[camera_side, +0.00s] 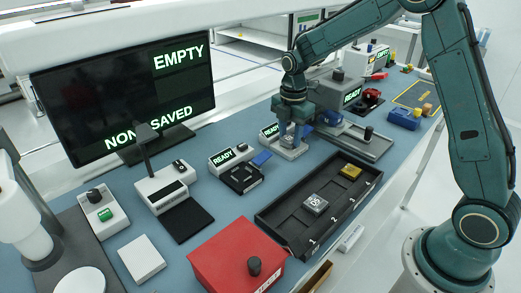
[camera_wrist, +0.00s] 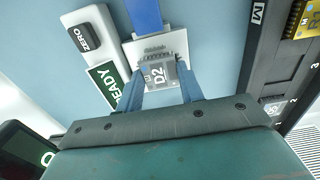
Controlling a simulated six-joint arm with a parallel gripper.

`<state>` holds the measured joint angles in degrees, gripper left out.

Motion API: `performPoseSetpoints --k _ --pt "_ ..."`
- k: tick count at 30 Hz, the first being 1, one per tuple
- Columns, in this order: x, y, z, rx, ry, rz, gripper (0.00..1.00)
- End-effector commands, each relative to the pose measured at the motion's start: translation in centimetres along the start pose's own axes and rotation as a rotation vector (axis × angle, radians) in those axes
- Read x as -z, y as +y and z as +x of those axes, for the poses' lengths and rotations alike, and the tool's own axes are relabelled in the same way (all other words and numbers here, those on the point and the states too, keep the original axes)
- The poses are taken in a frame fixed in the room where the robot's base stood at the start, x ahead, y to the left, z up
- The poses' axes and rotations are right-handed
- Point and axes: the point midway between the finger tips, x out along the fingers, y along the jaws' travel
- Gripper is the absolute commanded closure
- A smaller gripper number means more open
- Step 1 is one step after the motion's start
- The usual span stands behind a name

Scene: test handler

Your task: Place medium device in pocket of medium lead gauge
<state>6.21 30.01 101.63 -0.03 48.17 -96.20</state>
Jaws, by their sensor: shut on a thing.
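My gripper (camera_wrist: 160,86) has its two blue fingers shut on the sides of a grey device marked D2 (camera_wrist: 157,73). In the side view my gripper (camera_side: 293,139) points down over a pale gauge block beside a READY display. The gauge (camera_wrist: 152,46) shows in the wrist view as a light grey nest with a raised blue lid (camera_wrist: 144,14). The device overlaps the nest's near part; whether it is seated in the pocket or just above it I cannot tell. In the side view the fingers largely hide the device.
A black tray (camera_side: 270,218) in front holds a grey device (camera_side: 315,203) and a gold device (camera_side: 350,172). A second gauge (camera_side: 241,177) with a dark base stands left of my gripper. A red box (camera_side: 225,258) stands at the front. A ZERO button (camera_wrist: 83,38) lies close by the nest.

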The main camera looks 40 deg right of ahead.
Motion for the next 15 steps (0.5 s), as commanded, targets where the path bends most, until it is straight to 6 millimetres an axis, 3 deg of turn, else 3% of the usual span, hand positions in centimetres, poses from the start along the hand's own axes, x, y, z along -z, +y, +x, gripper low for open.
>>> performPoseSetpoints --k 13,14,15 --pt "0.0 -0.03 0.5 0.001 0.0 0.0 0.83" --pt "0.0 -0.03 0.54 0.001 0.0 0.0 0.61" --pt "0.0 -0.02 0.51 0.001 0.0 0.0 0.54"
